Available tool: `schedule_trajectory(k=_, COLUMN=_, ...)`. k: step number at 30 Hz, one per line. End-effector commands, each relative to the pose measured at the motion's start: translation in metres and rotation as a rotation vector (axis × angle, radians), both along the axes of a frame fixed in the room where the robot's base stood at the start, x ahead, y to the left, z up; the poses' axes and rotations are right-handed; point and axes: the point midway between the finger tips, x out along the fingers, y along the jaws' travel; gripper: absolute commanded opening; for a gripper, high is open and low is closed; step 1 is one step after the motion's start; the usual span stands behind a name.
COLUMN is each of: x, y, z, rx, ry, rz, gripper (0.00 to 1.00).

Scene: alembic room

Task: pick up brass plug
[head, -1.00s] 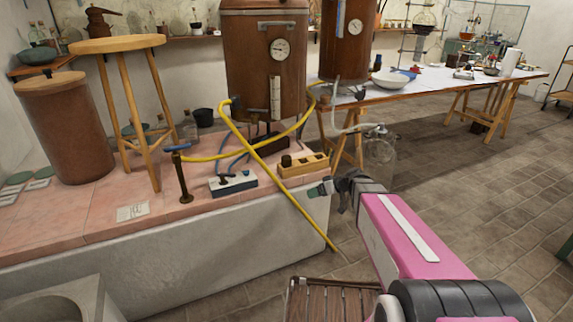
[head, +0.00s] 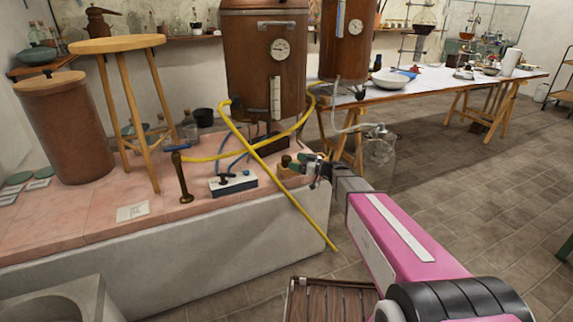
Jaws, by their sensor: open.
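A small dark brass-coloured knob (head: 286,160), which looks like the brass plug, stands upright at the left end of a pale wooden block (head: 288,172). My gripper (head: 301,163) is open and reaches in from the right, over the block. Its fingertips are close to the right of the knob. They hide the right part of the block. I cannot tell whether they touch the knob or the block.
A yellow hose (head: 245,143) crosses just left of the block and hangs over the bench edge. A copper vessel (head: 262,60) rises behind. A glass jar (head: 379,150) is to the right.

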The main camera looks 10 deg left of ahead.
Motion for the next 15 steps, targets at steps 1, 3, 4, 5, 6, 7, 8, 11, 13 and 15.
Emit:
schedule_trajectory(k=1, x=0.002, y=0.005, z=0.000, rx=0.000, ry=0.000, rz=0.001, gripper=0.81)
schedule_trajectory(k=3, x=0.003, y=0.008, z=0.000, rx=0.000, ry=0.001, rz=0.001, gripper=0.81)
schedule_trajectory(k=4, x=0.004, y=0.009, z=0.000, rx=0.000, ry=0.001, rz=0.001, gripper=0.81)
schedule_trajectory(k=5, x=0.004, y=0.010, z=0.000, rx=0.000, ry=0.001, rz=0.001, gripper=0.81)
schedule_trajectory(k=6, x=0.006, y=0.013, z=0.000, rx=0.000, ry=0.001, rz=0.001, gripper=0.81)
schedule_trajectory(k=7, x=0.008, y=0.016, z=0.000, rx=0.000, ry=0.001, rz=0.001, gripper=0.81)
schedule_trajectory(k=8, x=0.009, y=0.019, z=0.000, rx=0.000, ry=0.001, rz=0.001, gripper=0.81)
schedule_trajectory(k=11, x=0.016, y=0.032, z=0.000, rx=0.000, ry=0.001, rz=0.002, gripper=0.81)
schedule_trajectory(k=13, x=0.020, y=0.042, z=0.000, rx=0.000, ry=0.001, rz=0.002, gripper=0.81)
schedule_trajectory(k=15, x=0.022, y=0.049, z=0.000, rx=0.000, ry=0.001, rz=0.001, gripper=0.81)
